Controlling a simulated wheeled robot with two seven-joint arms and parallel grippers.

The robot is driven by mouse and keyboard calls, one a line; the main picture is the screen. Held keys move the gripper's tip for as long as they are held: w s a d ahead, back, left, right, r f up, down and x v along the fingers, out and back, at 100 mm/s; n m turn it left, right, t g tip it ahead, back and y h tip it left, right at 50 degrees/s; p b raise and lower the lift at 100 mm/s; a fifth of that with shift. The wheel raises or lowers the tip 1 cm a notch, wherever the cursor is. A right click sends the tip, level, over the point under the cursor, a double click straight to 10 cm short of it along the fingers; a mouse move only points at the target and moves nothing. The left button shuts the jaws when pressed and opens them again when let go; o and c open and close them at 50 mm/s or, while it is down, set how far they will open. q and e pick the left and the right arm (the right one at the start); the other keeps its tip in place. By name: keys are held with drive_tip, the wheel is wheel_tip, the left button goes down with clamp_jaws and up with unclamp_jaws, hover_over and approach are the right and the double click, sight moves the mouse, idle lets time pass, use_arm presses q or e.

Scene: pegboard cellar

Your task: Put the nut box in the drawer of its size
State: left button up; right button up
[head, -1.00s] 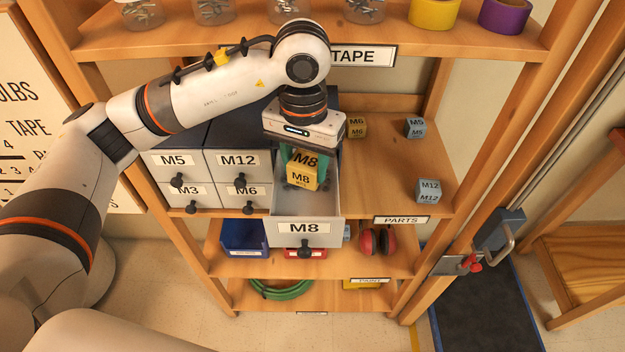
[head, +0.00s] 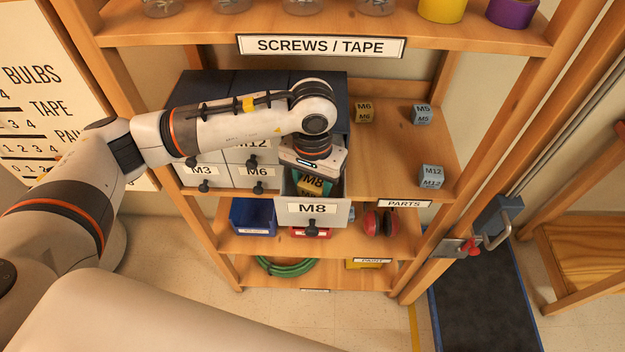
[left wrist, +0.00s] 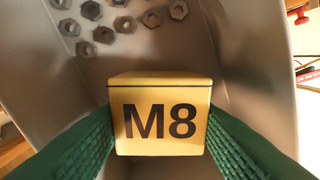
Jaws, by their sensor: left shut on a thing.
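The yellow nut box marked M8 (head: 312,186) is between the green fingers of my left gripper (head: 308,178), down inside the open drawer labelled M8 (head: 335,212). In the left wrist view the box (left wrist: 160,115) fills the middle, with a green finger pressed to each side. Several loose hex nuts lie on the grey drawer floor (left wrist: 45,75) beyond it. I cannot tell whether the box touches the floor. My right gripper is not in view.
Shut drawers M3 (head: 200,170), M6 (head: 257,172) and M12 are to the left. Jars and tape rolls (head: 442,10) line the shelf above.

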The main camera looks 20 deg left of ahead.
sight(312, 182)
use_arm(q)
drive_tip(key=shift+f, duration=0.15)
drive_tip(key=o, duration=1.1)
drive_tip(key=shift+o, duration=0.2)
drive_tip(key=shift+r, duration=0.25)
drive_tip(key=shift+w+r, duration=0.1)
drive_tip(key=shift+r, duration=0.15)
wheel_tip(312, 182, up, 12)
drive_tip(key=b, duration=0.3)
drive_tip(key=shift+f+b, duration=0.25)
drive_tip(key=shift+b, duration=0.1)
